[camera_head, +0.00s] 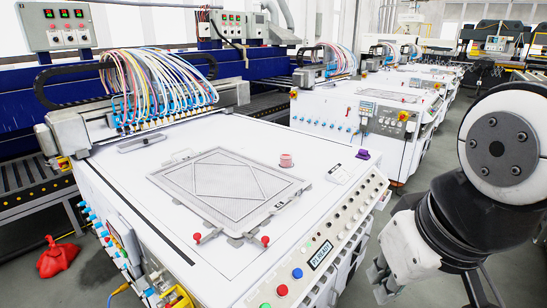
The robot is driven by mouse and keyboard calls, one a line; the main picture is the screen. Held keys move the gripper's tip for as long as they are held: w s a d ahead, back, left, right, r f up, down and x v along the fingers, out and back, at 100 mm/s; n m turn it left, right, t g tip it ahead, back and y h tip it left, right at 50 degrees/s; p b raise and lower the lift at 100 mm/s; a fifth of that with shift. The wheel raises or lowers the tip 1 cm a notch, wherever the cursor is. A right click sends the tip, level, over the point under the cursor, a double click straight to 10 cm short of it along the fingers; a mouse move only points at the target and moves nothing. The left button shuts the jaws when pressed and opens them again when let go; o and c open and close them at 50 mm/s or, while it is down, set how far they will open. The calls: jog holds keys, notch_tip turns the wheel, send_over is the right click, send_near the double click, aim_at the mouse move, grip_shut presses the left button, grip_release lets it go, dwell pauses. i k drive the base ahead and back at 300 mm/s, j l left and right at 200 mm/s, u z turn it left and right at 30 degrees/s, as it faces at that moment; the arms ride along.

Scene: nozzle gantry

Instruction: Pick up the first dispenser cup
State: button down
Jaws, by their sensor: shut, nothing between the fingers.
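A small pink cup (286,160) stands on the white top of the nearest machine (160,205), just beyond the grey framed plate. A small purple cup-like piece (362,154) sits further right, near the machine's right edge. I cannot tell which one is the first dispenser cup. My gripper (380,281) hangs low at the bottom right, beside the front panel and below the level of the top. It is shut and empty, well apart from both small pieces.
The grey framed plate (226,184) with red-knobbed clamps covers the middle of the top. A nozzle gantry (165,112) with coloured hoses spans the back left. The front panel (318,252) carries buttons. More machines (365,112) stand behind. A red object (60,258) lies on the floor at left.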

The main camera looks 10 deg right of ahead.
aim_at(286, 159)
jog(key=z, duration=0.1)
jog(key=i+l+u, duration=0.25)
jog(key=i+l, duration=0.2)
jog(key=l, duration=0.2)
jog(key=i+l+u, duration=0.3)
jog(key=l, duration=0.45)
jog(key=i+l+u, duration=0.1)
jog(key=i+l, duration=0.2)
jog(key=i+l+u, duration=0.15)
jog(key=l, duration=0.35)
jog(key=i+l+u, duration=0.15)
jog(key=l, duration=0.25)
jog(key=i+l+u, duration=0.1)
jog(key=l, duration=0.35)
